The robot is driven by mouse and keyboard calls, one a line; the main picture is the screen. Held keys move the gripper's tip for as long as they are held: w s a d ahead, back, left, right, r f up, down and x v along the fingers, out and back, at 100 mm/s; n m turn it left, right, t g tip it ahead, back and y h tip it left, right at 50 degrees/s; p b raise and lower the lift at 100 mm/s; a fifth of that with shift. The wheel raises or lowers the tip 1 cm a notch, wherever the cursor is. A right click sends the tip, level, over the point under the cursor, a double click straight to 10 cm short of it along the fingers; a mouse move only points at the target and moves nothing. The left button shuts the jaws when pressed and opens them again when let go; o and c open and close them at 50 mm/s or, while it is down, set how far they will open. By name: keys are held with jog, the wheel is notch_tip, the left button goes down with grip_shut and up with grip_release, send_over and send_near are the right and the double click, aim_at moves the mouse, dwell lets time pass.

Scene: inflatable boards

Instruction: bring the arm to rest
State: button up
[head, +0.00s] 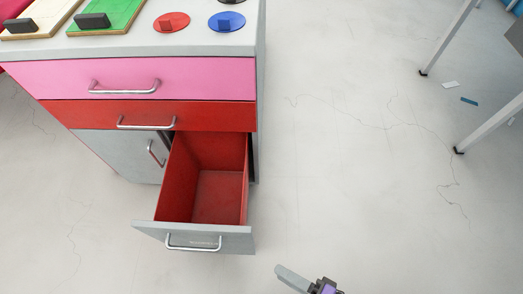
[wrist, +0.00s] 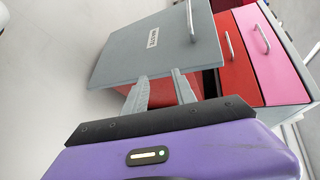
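My gripper (head: 281,270) shows at the bottom edge of the head view, with most of the arm out of frame. It is to the right of the open drawer's front and apart from it. In the wrist view my gripper (wrist: 160,80) has its two grey fingers spread with an empty gap between them. The purple hand body fills the bottom of that view. Beyond the fingers is the grey front of the open drawer (wrist: 135,45), with a label and a metal handle.
The cabinet's lower drawer (head: 208,242) is pulled out and its red inside looks empty. A red drawer (head: 75,113) and a pink drawer (head: 200,80) above are shut. Boards and discs lie on top. Table legs (head: 447,38) stand at right; the floor between is mostly clear.

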jog(key=d+r+n+t+h, duration=0.1)
jog(key=d+n+t+h, duration=0.15)
jog(key=d+h, duration=0.75)
jog(key=d+r+t+h, duration=0.1)
jog(key=d+r+t, duration=0.1)
jog(key=d+r, duration=0.4)
jog(key=s+a+r+n+t+p, duration=0.1)
jog(key=s+r+n+p, duration=0.1)
jog(key=r+p, duration=1)
jog(key=s+a+r+n+t+h+p, duration=0.1)
jog(key=s+r+n+p, duration=0.2)
jog(key=r+p, duration=0.9)
notch_tip(320, 180, up, 17)
jog(key=shift+s+a+r+t, duration=0.1)
jog(key=shift+s+a+t, duration=0.1)
jog(key=shift+t, duration=0.15)
